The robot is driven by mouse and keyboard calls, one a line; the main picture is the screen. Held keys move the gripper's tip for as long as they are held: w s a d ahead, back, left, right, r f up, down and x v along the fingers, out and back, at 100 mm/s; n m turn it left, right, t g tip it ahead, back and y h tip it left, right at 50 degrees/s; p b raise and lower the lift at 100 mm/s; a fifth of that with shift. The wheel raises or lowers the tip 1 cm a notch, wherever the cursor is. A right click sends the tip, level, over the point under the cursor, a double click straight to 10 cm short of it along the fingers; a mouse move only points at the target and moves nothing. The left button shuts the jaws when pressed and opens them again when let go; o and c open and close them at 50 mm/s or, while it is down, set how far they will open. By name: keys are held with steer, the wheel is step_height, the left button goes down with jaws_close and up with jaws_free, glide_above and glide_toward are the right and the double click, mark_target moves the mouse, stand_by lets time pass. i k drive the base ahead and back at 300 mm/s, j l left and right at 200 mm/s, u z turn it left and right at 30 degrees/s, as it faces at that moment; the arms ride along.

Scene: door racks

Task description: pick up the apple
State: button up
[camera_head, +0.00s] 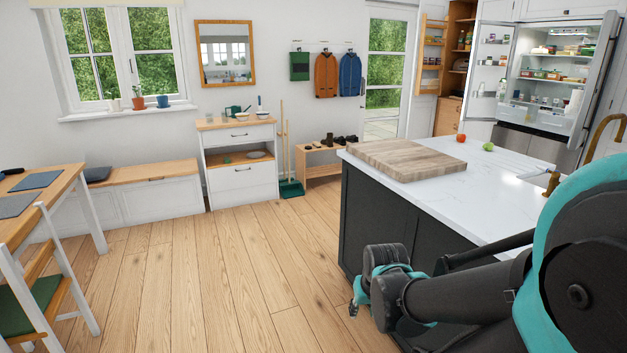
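Two small round fruits sit on the white worktop of the kitchen island. One is a red fruit (461,138), which looks like the apple. The other is a green fruit (488,147), just right of it and a little nearer. Both are small in the picture, so I cannot be sure of their kinds. My dark and teal arm fills the lower right and bends in front of the island. I cannot make out my gripper's fingers; no part of the arm that shows touches either fruit.
The island (500,200) has a wooden board (402,160) on its left end and a brass tap (600,135) at right. An open fridge (550,85) stands behind. The wooden floor (225,270) left of the island is clear, up to a table and chair at far left.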

mark_target(460, 138)
steer(key=i+j+u, duration=0.3)
steer(key=i, duration=0.6)
steer(key=i+u, duration=0.3)
steer(key=i, duration=1.55)
steer(key=i+j+z, duration=0.1)
steer(key=i, duration=0.8)
steer(key=i+l+z, duration=0.15)
steer(key=i+z, duration=0.25)
steer(key=i, duration=0.25)
steer(key=i+j+z, duration=0.1)
steer(key=i+z, duration=0.25)
steer(key=i, duration=0.25)
steer(key=i+j+z, duration=0.25)
steer(key=i+z, duration=0.15)
steer(key=i, duration=0.25)
steer(key=i+l+z, duration=0.1)
steer(key=i+z, duration=0.6)
steer(key=z, duration=0.2)
steer(key=i+j+z, duration=0.2)
steer(key=i+z, duration=0.25)
steer(key=i+j+z, duration=0.2)
steer(key=z, duration=0.25)
